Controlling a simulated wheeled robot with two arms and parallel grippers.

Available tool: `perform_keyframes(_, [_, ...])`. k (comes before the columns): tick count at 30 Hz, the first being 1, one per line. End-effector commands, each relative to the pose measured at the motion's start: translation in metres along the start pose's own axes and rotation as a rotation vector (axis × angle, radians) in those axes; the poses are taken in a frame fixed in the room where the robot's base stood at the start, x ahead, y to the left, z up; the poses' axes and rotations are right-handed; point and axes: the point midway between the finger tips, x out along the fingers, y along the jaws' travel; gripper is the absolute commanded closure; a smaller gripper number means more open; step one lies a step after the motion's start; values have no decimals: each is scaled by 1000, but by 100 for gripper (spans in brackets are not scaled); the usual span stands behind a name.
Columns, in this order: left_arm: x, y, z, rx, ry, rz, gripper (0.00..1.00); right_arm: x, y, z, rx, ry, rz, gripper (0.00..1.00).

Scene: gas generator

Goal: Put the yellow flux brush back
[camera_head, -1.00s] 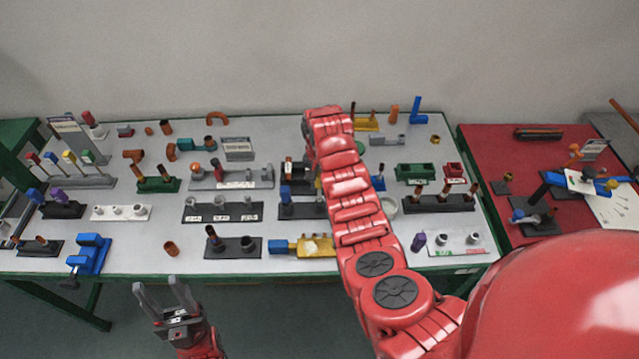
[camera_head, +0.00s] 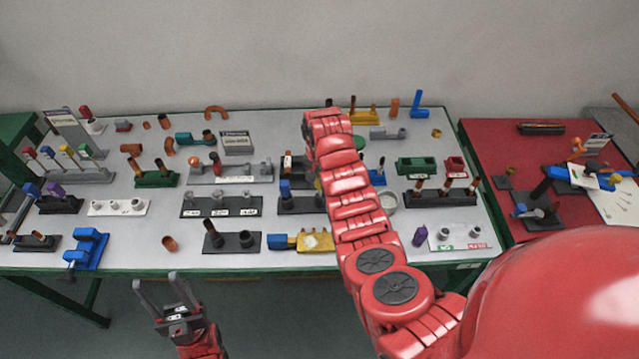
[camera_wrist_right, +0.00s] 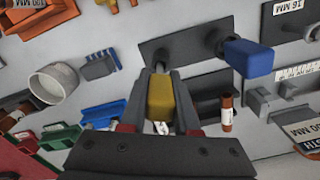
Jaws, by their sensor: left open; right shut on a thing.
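The yellow flux brush (camera_wrist_right: 160,97) is held between the fingers of my right gripper (camera_wrist_right: 160,100) in the right wrist view. Its far end points toward a dark holder plate (camera_wrist_right: 185,48), near one of the plate's sockets; I cannot tell whether it is inside. A blue-handled brush (camera_wrist_right: 248,58) stands in the other socket. In the head view the dark holder (camera_head: 298,206) and blue handle (camera_head: 285,188) show left of my right arm, which hides the right gripper. My left gripper (camera_head: 160,292) is open and empty in front of the table edge.
The grey table (camera_head: 120,258) is crowded with racks and loose parts. A white ring dish (camera_head: 387,201) is right of my arm. A red table (camera_head: 490,150) adjoins on the right.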

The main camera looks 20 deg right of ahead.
Motion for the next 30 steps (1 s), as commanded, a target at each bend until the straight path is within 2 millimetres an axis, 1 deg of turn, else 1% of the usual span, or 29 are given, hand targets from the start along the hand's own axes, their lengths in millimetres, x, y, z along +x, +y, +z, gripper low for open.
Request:
perform_keyframes(15, [-9,0,2,0,0,0,50,16,0,0,0,1,0,100])
perform_keyframes(16, [-9,0,2,0,0,0,50,16,0,0,0,1,-1,69])
perform_keyframes(20, [-8,0,1,0,0,0,50,15,0,0,0,1,-1,45])
perform_keyframes(21, [-8,0,1,0,0,0,50,15,0,0,0,1,-1,38])
perform_keyframes(22, [-8,0,1,0,0,0,50,15,0,0,0,1,-1,36])
perform_keyframes(30, [-8,0,1,0,0,0,50,15,0,0,0,1,-1,36])
